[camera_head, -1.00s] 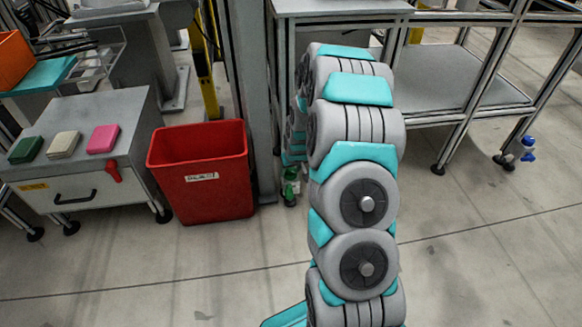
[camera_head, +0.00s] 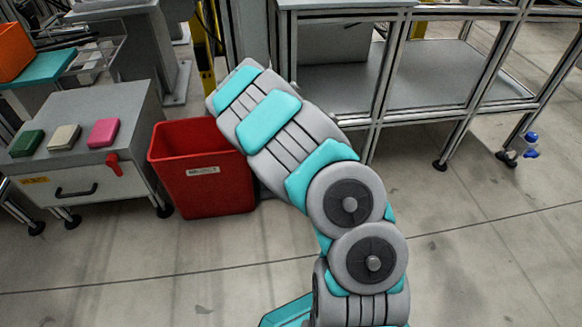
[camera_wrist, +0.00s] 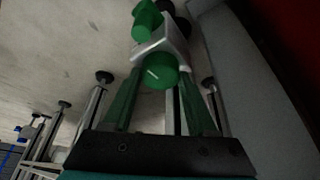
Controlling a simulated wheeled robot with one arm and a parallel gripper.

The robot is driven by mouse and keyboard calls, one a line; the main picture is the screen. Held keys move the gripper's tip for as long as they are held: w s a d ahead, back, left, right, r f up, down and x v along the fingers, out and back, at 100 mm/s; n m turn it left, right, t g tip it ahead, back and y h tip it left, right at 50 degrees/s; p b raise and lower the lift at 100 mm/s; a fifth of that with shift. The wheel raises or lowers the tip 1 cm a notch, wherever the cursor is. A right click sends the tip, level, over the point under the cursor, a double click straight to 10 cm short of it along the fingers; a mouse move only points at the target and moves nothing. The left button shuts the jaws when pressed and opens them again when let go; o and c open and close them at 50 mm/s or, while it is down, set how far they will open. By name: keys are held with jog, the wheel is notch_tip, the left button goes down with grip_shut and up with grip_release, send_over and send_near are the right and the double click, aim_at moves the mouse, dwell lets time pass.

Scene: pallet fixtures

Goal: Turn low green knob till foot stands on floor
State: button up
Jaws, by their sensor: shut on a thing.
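A round green knob (camera_wrist: 162,71) with a short pale mark on its face sits between the fingers of my gripper (camera_wrist: 161,78) in the wrist view. The dark green fingers are shut on it. A pale grey block (camera_wrist: 160,40) lies just beyond the knob. A second green part (camera_wrist: 146,20) sticks out past the block, with dark round parts beside it. I cannot tell whether a foot there touches the floor. In the head view my arm hides my gripper and the knob.
A red bin (camera_head: 205,190) stands left of my arm, near a grey cabinet (camera_head: 75,180) with coloured pads on top. A metal frame table (camera_head: 440,85) stands behind at the right; one leg bears blue knobs (camera_head: 531,138). The floor at front right is clear.

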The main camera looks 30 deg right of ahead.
jog(key=shift+m+g+b, duration=0.4)
jog(key=shift+m+b, duration=0.4)
jog(key=shift+m, duration=0.4)
jog(key=o, duration=1.4)
jog(key=shift+c, duration=0.2)
jog(key=shift+w, duration=0.1)
jog(key=shift+r, duration=0.1)
